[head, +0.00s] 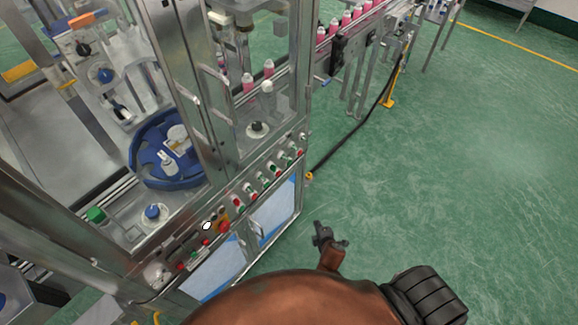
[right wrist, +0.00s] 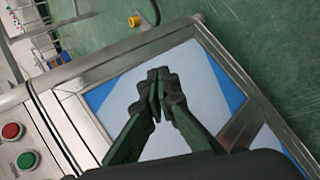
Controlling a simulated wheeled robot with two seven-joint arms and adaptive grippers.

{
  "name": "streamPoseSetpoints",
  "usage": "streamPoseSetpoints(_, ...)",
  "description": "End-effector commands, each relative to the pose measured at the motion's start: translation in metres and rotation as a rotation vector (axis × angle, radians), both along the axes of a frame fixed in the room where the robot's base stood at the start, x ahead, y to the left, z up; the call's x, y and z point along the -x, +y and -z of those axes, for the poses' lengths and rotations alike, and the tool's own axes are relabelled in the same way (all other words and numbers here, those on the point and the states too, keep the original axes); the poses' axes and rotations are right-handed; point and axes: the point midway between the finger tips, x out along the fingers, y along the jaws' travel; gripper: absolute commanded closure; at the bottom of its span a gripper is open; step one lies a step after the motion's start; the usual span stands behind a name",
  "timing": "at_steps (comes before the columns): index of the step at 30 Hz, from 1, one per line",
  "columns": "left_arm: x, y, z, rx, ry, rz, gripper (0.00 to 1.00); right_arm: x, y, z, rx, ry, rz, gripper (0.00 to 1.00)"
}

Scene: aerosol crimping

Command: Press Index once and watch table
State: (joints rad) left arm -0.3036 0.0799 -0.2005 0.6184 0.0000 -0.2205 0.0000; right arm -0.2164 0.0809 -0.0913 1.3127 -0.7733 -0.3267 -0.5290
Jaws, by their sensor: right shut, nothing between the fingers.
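The crimping machine's control strip (head: 242,205) runs along its front edge with several red and green buttons and a larger red knob (head: 224,226). I cannot read which button is Index. The blue round index table (head: 140,160) stands behind the glass with a white bottle (head: 168,163) in it. My right gripper (head: 322,232) is in front of the machine, to the right of the strip and apart from it. In the right wrist view its fingers (right wrist: 158,78) are shut and empty over the blue-and-white lower panel (right wrist: 190,75). My left gripper is not in view.
In the right wrist view a red button (right wrist: 12,131) and a green button (right wrist: 27,160) show at the left edge. A conveyor (head: 375,25) with pink bottles runs off at the back. A black cable (head: 350,135) crosses the green floor, which is open on the right.

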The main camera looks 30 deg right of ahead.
Motion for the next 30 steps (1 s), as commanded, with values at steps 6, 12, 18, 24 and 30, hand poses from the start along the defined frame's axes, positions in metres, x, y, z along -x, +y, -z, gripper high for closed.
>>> streamPoseSetpoints(6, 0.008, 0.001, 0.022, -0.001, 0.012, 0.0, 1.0, -0.071, -0.012, -0.116, 0.342, -0.163, -0.139, 1.0)
streamPoseSetpoints(12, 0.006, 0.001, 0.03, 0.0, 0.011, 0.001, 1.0, -0.094, -0.017, -0.192, 0.565, -0.243, -0.184, 1.0)
streamPoseSetpoints(18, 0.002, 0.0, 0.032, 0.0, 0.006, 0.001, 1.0, -0.099, -0.018, -0.218, 0.638, -0.264, -0.191, 1.0)
streamPoseSetpoints(24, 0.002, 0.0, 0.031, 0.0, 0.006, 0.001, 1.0, -0.099, -0.018, -0.219, 0.639, -0.264, -0.192, 1.0)
streamPoseSetpoints(30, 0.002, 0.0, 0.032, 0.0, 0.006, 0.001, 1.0, -0.102, -0.017, -0.218, 0.637, -0.265, -0.193, 1.0)
